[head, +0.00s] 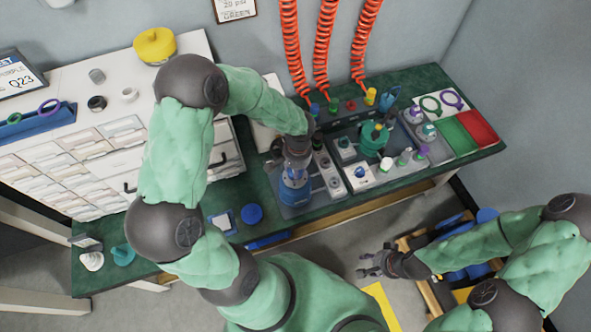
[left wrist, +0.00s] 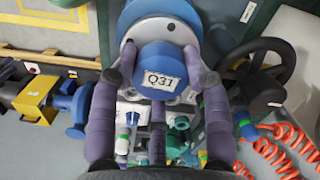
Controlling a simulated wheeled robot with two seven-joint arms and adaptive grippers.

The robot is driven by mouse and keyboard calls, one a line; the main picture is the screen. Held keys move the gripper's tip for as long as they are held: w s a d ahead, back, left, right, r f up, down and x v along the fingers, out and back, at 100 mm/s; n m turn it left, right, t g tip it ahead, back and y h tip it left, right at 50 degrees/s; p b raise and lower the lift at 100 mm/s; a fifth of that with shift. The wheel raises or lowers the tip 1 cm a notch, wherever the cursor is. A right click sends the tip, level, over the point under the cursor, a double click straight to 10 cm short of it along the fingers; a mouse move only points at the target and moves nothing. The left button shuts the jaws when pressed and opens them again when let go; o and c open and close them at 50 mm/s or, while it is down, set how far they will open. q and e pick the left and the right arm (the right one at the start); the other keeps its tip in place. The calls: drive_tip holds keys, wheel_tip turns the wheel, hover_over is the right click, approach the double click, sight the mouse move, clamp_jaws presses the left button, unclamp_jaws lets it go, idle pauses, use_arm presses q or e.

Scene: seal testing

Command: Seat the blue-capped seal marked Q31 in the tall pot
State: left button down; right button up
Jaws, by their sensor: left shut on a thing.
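The blue-capped seal, its label reading Q31, shows in the left wrist view (left wrist: 160,68) between the fingers of my left gripper (left wrist: 158,88). The gripper is shut on it. A pale flange with dark holes lies around the cap, with a larger blue round part behind it. In the head view my left gripper (head: 297,150) is above a blue pot-like body (head: 294,192) on a grey plate on the green bench. I cannot tell whether the seal touches that body; the arm and fingers hide the join. My right gripper (head: 371,264) is open and empty, off the bench's front edge.
Right of the blue body are small fittings and a teal pot (head: 374,138) in a dark tray. Red coiled hoses (head: 291,50) hang behind. Green and red mats (head: 476,127) lie at the right end. A blue round lid (head: 252,214) lies near the front edge.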

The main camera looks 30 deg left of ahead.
use_arm(q)
drive_tip(key=shift+f+b, duration=1.3)
drive_tip(key=shift+f, duration=0.1)
idle(0.6)
drive_tip(key=c, duration=0.5)
unclamp_jaws()
drive_tip(key=r, duration=1.2)
drive_tip(key=shift+w+d, duration=0.25)
